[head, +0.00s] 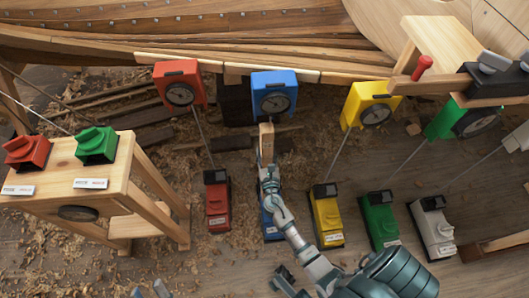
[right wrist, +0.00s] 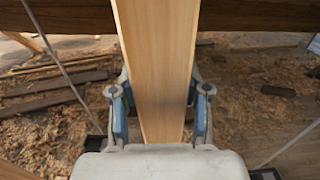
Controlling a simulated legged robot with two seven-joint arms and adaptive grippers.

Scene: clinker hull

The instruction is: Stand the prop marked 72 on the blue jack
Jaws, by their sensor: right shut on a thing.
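A pale wooden prop (head: 266,143) stands roughly upright in my right gripper (head: 268,180). The right wrist view shows the prop (right wrist: 157,70) between both fingers (right wrist: 160,108). No number is readable on it. The blue jack (head: 270,226) is on the floor, largely hidden behind my right gripper and wrist. Whether the prop's lower end touches the jack cannot be seen. A blue dial box (head: 275,88) is at the hull's edge above the prop's upper end. My left gripper (head: 149,290) shows only two fingertips at the bottom edge, apart and empty.
Red (head: 217,203), yellow (head: 326,217), green (head: 380,221) and white (head: 433,226) jacks flank the blue one, with thin rods near some. A wooden bench (head: 60,178) with red and green blocks stands left. The planked hull (head: 230,50) runs across the top. Shavings cover the floor.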

